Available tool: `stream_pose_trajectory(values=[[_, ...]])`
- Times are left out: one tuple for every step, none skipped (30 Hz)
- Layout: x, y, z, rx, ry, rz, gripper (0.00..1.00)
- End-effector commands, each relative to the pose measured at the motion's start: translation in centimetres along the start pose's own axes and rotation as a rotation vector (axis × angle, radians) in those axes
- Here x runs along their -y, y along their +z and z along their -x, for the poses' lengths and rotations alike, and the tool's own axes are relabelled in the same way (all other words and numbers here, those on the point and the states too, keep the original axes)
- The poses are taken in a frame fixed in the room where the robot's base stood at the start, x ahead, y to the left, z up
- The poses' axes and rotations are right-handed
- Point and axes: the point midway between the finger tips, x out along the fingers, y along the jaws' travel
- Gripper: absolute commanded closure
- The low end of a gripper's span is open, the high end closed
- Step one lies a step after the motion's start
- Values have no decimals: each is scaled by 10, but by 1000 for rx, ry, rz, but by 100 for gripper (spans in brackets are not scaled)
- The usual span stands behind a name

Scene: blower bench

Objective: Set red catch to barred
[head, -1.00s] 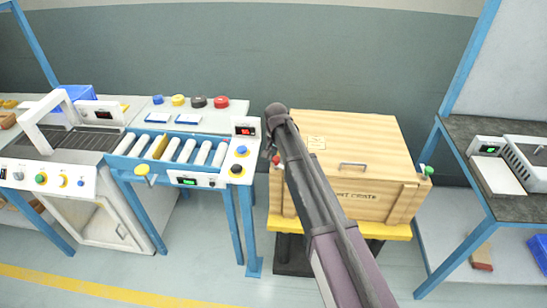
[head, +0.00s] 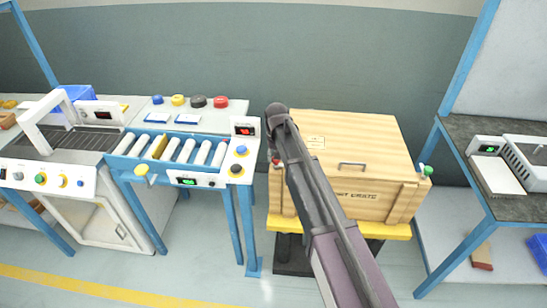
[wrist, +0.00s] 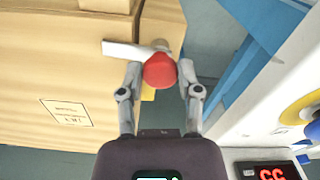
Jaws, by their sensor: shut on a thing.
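The red catch is on the near left side of the wooden crate (head: 355,160). Its round red knob (wrist: 160,72) sits between the two fingers of my gripper (wrist: 160,80) in the wrist view, and the fingers are shut on it. A pale flat bar (wrist: 128,49) lies just beyond the knob and points left across the crate's wood. Part of the catch is hidden by the knob. In the head view only a little red shows beside my arm, and my fingers are mostly hidden there.
A green-knobbed catch (head: 427,170) is on the crate's right end. The crate stands on a yellow-topped stand (head: 395,231). A roller conveyor (head: 188,150) with a button panel is close on the left, and a dark bench (head: 480,190) is on the right.

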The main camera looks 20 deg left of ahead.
Motion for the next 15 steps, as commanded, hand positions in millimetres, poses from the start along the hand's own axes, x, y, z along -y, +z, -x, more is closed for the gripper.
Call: stream_pose_trajectory(values=[[2, 0, 0, 0, -3, 22, 100], [2, 0, 0, 0, -3, 35, 100], [2, 0, 0, 0, -3, 49, 100], [2, 0, 0, 0, -3, 58, 100], [2, 0, 0, 0, -3, 67, 100], [2, 0, 0, 0, -3, 75, 100], [2, 0, 0, 0, -3, 79, 100], [2, 0, 0, 0, -3, 83, 100], [2, 0, 0, 0, -3, 87, 100], [2, 0, 0, 0, -3, 89, 100], [2, 0, 0, 0, -3, 90, 100], [2, 0, 0, 0, -4, 91, 100], [2, 0, 0, 0, -4, 91, 100], [2, 0, 0, 0, -4, 91, 100], [2, 0, 0, 0, -4, 91, 100]])
